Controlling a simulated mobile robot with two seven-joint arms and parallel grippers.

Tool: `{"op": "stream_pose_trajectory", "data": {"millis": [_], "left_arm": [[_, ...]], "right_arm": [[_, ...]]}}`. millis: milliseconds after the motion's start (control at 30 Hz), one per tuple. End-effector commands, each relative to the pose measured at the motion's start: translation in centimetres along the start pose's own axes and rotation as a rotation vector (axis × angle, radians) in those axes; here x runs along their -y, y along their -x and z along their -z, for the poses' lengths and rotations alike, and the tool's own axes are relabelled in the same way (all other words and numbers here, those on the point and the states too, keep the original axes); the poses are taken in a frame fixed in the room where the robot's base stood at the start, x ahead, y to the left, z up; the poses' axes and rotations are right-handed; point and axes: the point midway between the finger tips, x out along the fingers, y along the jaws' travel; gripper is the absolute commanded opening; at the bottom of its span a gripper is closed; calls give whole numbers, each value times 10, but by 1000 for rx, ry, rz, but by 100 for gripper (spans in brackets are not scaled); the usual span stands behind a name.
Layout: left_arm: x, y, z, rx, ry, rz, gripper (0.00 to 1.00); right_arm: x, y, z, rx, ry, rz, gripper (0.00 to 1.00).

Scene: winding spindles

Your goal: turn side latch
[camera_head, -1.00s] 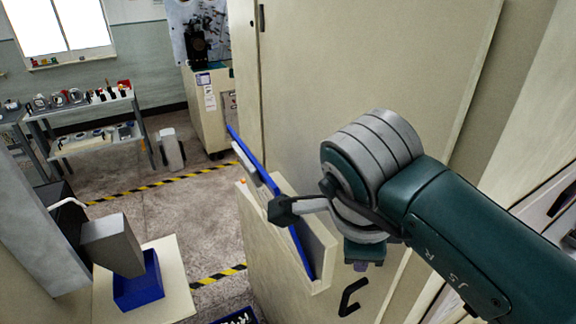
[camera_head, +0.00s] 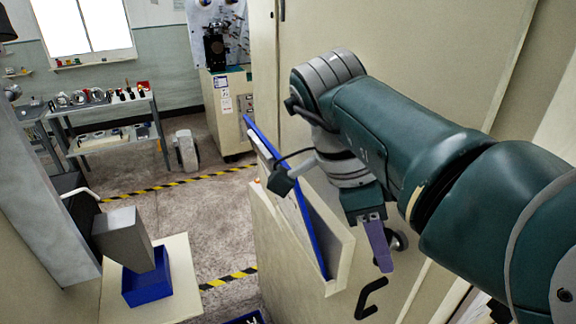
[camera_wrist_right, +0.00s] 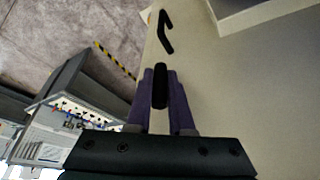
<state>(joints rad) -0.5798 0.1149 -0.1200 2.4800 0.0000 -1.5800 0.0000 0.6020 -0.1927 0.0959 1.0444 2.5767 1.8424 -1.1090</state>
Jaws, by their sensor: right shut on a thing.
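My right gripper (camera_head: 380,262) has purple fingers and is at the face of the cream cabinet, just right of the panel with a blue edge. In the right wrist view, its fingers (camera_wrist_right: 161,88) are closed on the side latch (camera_wrist_right: 160,86), a small dark upright piece between them. In the head view the fingers hide the latch's grip; a round metal and dark part (camera_head: 397,240) shows just behind them. My left gripper is in neither view.
A black bent handle (camera_head: 370,298) sticks out below my right gripper; it also shows in the right wrist view (camera_wrist_right: 165,32). A blue-edged panel (camera_head: 290,195) stands close to the left. A blue bin (camera_head: 147,284) rests on a pale table at the lower left.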

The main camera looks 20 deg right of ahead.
Motion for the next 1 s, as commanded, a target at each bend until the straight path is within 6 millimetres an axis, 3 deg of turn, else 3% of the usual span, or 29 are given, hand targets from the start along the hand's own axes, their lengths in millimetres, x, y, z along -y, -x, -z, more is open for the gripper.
{"op": "stream_pose_trajectory", "data": {"millis": [233,267,367,633,767,1000], "left_arm": [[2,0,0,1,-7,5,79],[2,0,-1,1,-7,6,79],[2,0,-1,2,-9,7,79],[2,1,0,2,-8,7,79],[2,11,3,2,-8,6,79],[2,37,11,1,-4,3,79]], "right_arm": [[-1,-2,2,-6,0,-4,0],[-1,-2,2,-6,0,-4,21],[-1,-2,1,-5,0,-3,32],[0,1,1,-1,0,-1,32],[0,17,1,2,1,-1,32],[0,68,2,1,1,-2,32]]}}
